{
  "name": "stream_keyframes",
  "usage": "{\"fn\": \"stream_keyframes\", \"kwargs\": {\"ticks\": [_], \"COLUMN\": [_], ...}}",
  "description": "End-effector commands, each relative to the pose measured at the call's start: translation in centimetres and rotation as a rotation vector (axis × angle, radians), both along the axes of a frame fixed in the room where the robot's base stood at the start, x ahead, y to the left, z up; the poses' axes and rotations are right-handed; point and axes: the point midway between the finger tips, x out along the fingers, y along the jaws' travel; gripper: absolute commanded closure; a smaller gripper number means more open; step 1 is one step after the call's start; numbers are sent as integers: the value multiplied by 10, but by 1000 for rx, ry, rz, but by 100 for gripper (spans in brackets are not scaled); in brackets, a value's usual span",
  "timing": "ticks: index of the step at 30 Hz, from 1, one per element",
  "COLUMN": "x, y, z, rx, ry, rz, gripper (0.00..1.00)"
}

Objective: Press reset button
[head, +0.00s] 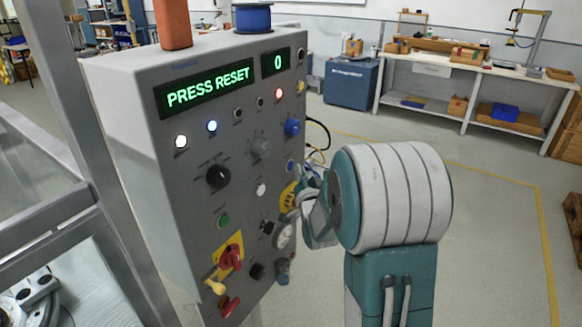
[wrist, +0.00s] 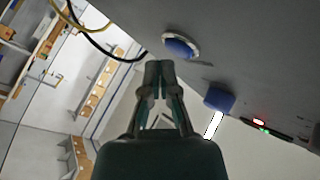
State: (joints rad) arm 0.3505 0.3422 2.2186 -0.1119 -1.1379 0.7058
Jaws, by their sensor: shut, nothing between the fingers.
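A grey control panel (head: 150,130) shows "PRESS RESET" in green on its display (head: 208,87); a smaller display beside it reads 0. I cannot read a label that marks the reset button. A round blue button (head: 290,165) sits on the panel's right side, below a blue knob (head: 292,127). In the wrist view the blue button (wrist: 180,47) has a pale ring, and the blue knob (wrist: 219,97) stands out further right. My gripper (wrist: 160,66) is shut and empty, its tips left of and slightly below the button there. In the head view my gripper (head: 298,194) is close to the panel, partly hidden by my wrist.
Yellow and black cables (wrist: 100,35) hang beside the panel. A blue cabinet (head: 350,83) and workbench stand behind; the floor right is clear.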

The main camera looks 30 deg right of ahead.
Motion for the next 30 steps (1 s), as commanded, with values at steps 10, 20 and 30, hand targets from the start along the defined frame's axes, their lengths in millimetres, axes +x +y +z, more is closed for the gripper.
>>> {"fn": "stream_keyframes", "kwargs": {"ticks": [10, 20, 30], "x": [4, 6, 9], "y": [3, 4, 6], "z": [1, 1, 1], "rx": [0, 0, 0], "ry": [0, 0, 1], "rz": [1, 1, 1], "gripper": [100, 100, 100]}}
